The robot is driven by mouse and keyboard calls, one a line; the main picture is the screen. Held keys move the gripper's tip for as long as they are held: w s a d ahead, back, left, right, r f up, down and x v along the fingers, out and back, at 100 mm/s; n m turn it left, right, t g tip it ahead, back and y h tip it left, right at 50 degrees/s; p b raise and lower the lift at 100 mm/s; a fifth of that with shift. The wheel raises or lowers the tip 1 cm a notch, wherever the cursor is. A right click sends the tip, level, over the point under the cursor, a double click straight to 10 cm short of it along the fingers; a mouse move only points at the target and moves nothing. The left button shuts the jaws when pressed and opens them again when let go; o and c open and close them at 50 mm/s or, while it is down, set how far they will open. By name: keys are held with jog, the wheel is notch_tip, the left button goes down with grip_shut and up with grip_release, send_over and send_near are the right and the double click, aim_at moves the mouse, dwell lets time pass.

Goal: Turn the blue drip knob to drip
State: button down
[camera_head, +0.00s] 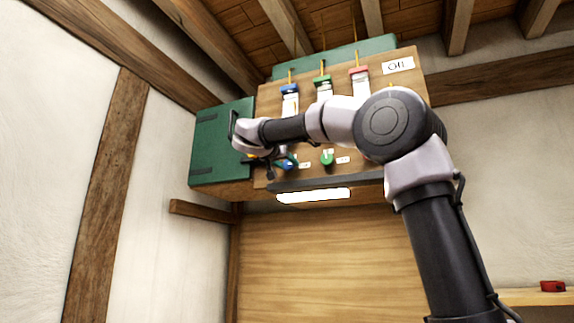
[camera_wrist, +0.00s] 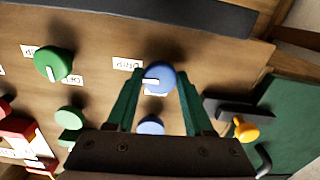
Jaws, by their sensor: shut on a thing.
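The blue drip knob (camera_wrist: 161,76) is on the wooden panel, in the middle of the wrist view. My gripper (camera_wrist: 161,73) has its two green fingers on either side of the knob, shut on it. The knob's white pointer mark points left, towards the side where a white label reading DRIP (camera_wrist: 127,63) sits. A second white label (camera_wrist: 157,92) is partly hidden just below the knob. In the head view the blue knob (camera_head: 288,163) shows at the panel's lower left, partly covered by my gripper (camera_head: 277,164).
A green knob (camera_wrist: 53,60) with its own labels sits beside the blue one. A dark latch with an orange knob (camera_wrist: 246,130) is near the open green door (camera_head: 222,145). Blue, green and red capped oilers stand above. A lit lamp strip (camera_head: 313,195) is below the panel.

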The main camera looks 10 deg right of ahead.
jog(key=shift+f+m, duration=0.1)
jog(key=shift+m, duration=0.4)
jog(key=shift+c, duration=1.5)
grip_release()
jog(key=v, duration=1.1)
jog(key=shift+w+d, duration=0.1)
